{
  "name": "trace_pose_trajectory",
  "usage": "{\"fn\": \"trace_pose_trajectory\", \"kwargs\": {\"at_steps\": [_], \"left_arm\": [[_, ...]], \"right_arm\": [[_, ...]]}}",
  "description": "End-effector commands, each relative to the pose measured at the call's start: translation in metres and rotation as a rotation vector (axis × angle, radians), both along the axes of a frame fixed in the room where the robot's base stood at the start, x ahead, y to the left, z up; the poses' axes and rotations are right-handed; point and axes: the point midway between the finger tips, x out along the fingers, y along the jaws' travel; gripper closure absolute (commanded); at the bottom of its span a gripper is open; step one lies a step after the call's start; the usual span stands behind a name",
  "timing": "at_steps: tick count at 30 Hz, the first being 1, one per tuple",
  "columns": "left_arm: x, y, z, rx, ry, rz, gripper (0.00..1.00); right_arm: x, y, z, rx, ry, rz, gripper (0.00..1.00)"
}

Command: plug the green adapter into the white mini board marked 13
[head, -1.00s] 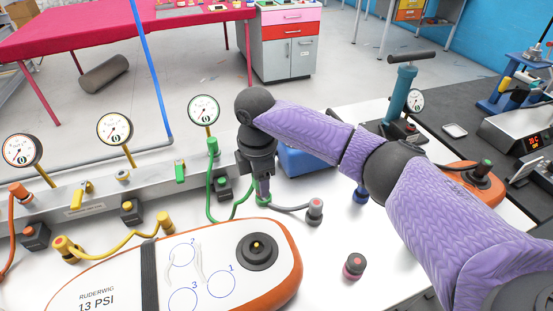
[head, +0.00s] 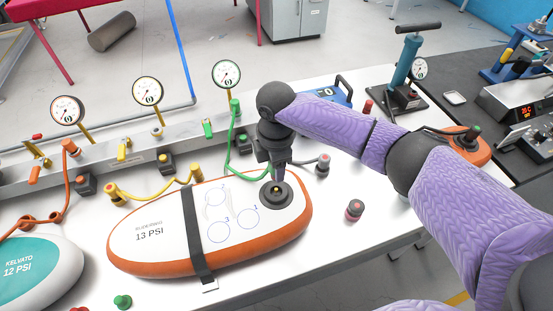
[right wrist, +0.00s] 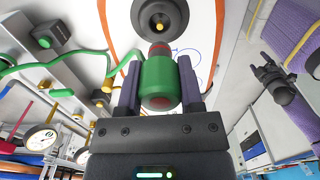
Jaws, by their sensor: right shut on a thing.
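The white-topped mini board (head: 165,215) with orange sides, marked 13 PSI, lies on the white table. Its round black valve (head: 276,196) is at the right end; the right wrist view shows this valve (right wrist: 160,16) with a yellowish centre pin. My right gripper (head: 277,172) points down just above the valve. In the right wrist view its fingers (right wrist: 160,85) are shut on the green adapter (right wrist: 158,80), whose tip faces the valve. The adapter looks apart from the valve, but the gap is hard to judge.
A green hose (head: 230,150) loops left of my gripper. A teal-and-white board (head: 35,270) marked 12 PSI lies front left.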

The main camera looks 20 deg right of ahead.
Motion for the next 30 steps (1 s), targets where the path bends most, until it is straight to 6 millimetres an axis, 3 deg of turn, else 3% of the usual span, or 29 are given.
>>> {"fn": "trace_pose_trajectory", "kwargs": {"at_steps": [6, 10, 30], "left_arm": [[-0.003, 0.007, -0.021, 0.012, 0.007, -0.004, 0.18], [-0.003, 0.009, -0.027, 0.015, 0.009, -0.004, 0.18], [-0.002, -0.001, -0.023, -0.001, 0.005, 0.003, 0.18]], "right_arm": [[0.000, 0.000, -0.035, 0.000, 0.002, -0.001, 1.00], [0.000, 0.000, -0.046, 0.000, 0.000, 0.000, 1.00], [0.000, 0.000, -0.045, 0.000, -0.001, -0.001, 1.00]]}}
